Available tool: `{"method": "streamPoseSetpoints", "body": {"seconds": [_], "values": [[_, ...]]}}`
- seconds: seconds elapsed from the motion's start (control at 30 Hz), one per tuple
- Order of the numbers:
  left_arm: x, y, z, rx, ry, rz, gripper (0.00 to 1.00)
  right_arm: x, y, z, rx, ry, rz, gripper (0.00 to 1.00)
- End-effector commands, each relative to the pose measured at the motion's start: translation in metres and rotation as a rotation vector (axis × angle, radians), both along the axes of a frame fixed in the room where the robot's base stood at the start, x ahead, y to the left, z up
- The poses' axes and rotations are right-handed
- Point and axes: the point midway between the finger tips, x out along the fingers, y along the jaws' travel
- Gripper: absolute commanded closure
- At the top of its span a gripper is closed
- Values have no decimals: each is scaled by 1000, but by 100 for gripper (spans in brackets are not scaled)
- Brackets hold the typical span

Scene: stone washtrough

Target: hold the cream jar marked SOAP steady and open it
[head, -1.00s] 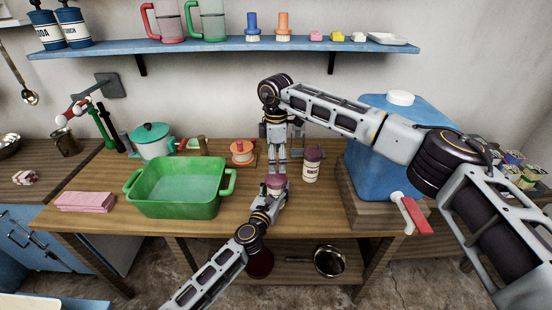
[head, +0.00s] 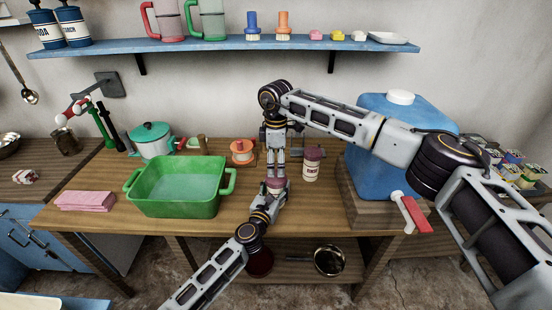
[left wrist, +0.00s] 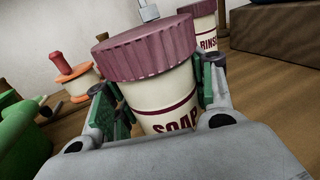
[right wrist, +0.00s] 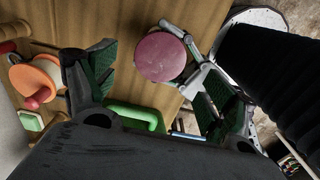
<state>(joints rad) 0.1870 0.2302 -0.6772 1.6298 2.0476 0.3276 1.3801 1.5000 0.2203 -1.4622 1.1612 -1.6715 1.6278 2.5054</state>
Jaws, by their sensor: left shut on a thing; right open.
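The cream jar marked SOAP (left wrist: 165,97) stands on the table with its ribbed maroon lid (left wrist: 145,47) on. My left gripper (left wrist: 160,105) is shut around the jar's body, one finger on each side, below the lid. In the head view the lid (head: 276,183) shows just above my left gripper. My right gripper (head: 277,172) points down above the jar. In the right wrist view the round lid (right wrist: 160,56) lies between and beyond the open fingers of my right gripper (right wrist: 155,95). The jar's body is hidden there under the lid.
A similar jar marked RINSE (head: 312,165) stands close to the right. A green basin (head: 180,203) of water is to the left, with an orange-and-red item (head: 242,153) behind. A blue water container (head: 385,165) stands at right. Pink cloths (head: 85,201) lie at the left.

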Motion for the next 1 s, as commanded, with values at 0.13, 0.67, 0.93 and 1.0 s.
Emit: {"method": "streamPoseSetpoints", "body": {"seconds": [0.13,0.67,0.93,1.0], "values": [[0,0,0,0,1,0,100,0,0,-17,-1,2,0,15],[0,0,0,0,1,0,100,0,0,-61,0,1,0,15],[0,0,0,0,1,0,100,0,0,-62,0,0,0,15],[0,0,0,0,1,0,100,0,0,-62,0,0,0,19]]}}
